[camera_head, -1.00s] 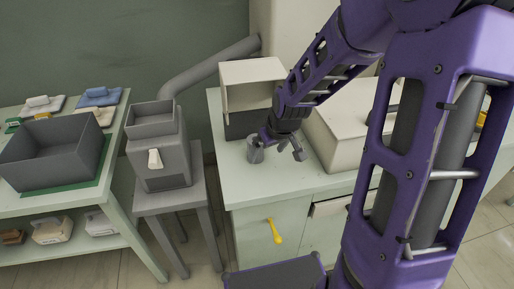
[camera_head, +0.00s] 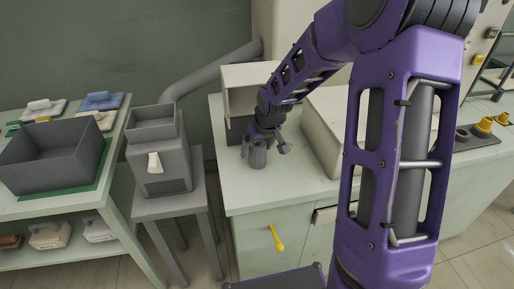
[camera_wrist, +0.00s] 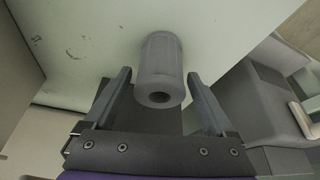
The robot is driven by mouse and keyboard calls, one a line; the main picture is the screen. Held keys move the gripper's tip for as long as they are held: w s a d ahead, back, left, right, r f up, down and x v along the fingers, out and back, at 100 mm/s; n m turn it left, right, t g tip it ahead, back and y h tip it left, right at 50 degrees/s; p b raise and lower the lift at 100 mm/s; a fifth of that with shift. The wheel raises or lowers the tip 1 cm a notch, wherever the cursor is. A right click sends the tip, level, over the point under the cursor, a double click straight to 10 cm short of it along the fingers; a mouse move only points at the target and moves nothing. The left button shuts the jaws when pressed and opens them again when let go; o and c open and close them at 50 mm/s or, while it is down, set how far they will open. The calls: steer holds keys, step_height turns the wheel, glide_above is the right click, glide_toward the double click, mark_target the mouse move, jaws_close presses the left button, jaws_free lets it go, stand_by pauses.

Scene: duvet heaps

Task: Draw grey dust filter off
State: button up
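A grey cylinder (camera_head: 257,158), which I take to be the dust filter, stands on the pale green counter near its left edge. The wrist view shows it (camera_wrist: 160,60) with a round hole in its near end. My gripper (camera_head: 266,146) is just above it. In the wrist view my gripper (camera_wrist: 158,76) is open, with one finger on each side of the cylinder and a gap on both sides. My wrist hides part of the cylinder's top in the head view.
A cream open-fronted box (camera_head: 240,90) stands behind the cylinder, and a larger cream case (camera_head: 326,125) to its right. A grey machine (camera_head: 160,160) sits on a stool to the left. A dark grey bin (camera_head: 50,158) is on the left table. The counter's front left is clear.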

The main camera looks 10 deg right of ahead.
steer(key=c, duration=1.2)
steer(key=shift+r+p, duration=2.95)
steer(key=shift+r, duration=0.6)
